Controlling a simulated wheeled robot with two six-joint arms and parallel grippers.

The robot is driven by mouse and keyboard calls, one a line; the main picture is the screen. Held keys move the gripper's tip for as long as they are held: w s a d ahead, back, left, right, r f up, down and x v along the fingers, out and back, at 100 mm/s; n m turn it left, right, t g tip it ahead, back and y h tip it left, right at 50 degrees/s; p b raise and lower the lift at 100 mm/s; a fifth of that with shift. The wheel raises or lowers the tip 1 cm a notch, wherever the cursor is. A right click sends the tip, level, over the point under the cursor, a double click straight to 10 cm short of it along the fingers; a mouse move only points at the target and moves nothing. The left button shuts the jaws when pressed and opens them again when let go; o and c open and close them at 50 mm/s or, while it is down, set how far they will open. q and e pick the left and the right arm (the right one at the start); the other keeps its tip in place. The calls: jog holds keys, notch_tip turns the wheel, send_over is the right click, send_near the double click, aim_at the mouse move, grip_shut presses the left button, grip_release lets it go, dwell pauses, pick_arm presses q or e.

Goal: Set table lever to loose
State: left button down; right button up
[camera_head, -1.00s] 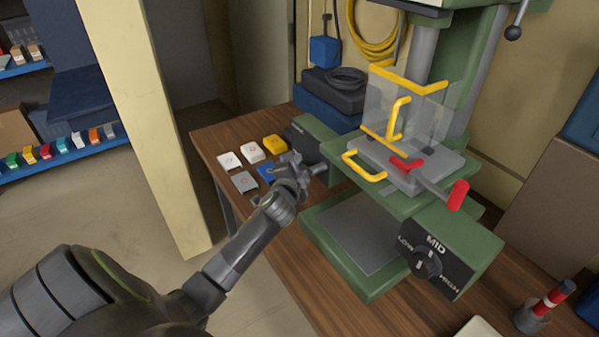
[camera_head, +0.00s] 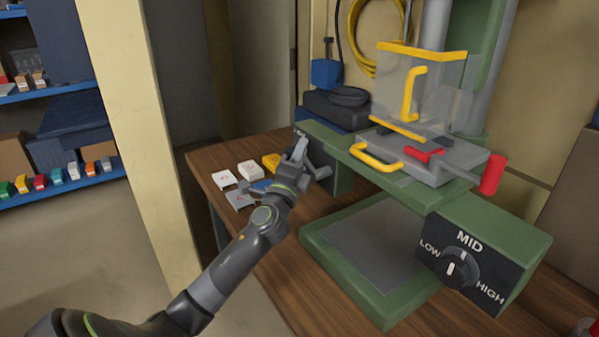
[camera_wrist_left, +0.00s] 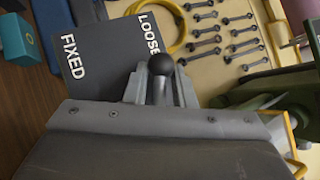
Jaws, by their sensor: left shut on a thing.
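The table lever shows in the left wrist view as a black ball knob (camera_wrist_left: 160,64) on a short stem. Beside it is a dark plate (camera_wrist_left: 90,45) with the white words FIXED and LOOSE. My left gripper (camera_wrist_left: 160,88) is shut on the lever, with its fingers on both sides of the stem just below the knob. In the head view my left gripper (camera_head: 299,150) is at the left side of the green machine and hides most of the lever. My right gripper is not in view.
The green drill press (camera_head: 480,222) has a MID/LOW/HIGH dial (camera_head: 459,268), a clear guard with yellow handles (camera_head: 410,92) and a red-handled vise (camera_head: 491,174). Several small boxes (camera_head: 250,171) lie on the wooden table (camera_head: 212,160) behind my arm. A cream pillar (camera_head: 130,120) stands left.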

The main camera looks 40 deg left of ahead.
pick_arm(q)
jog(key=shift+m+b, duration=0.3)
jog(key=shift+m, duration=0.1)
jog(key=shift+d+r+m+t+h+b, duration=0.15)
jog(key=shift+r+m+t+h+b, duration=0.15)
jog(key=shift+m+t+h+b, duration=0.2)
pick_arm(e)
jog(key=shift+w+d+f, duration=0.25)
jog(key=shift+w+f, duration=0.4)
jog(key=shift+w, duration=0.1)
pick_arm(q)
jog(key=c, duration=1.5)
grip_release()
jog(key=shift+s+r, duration=0.1)
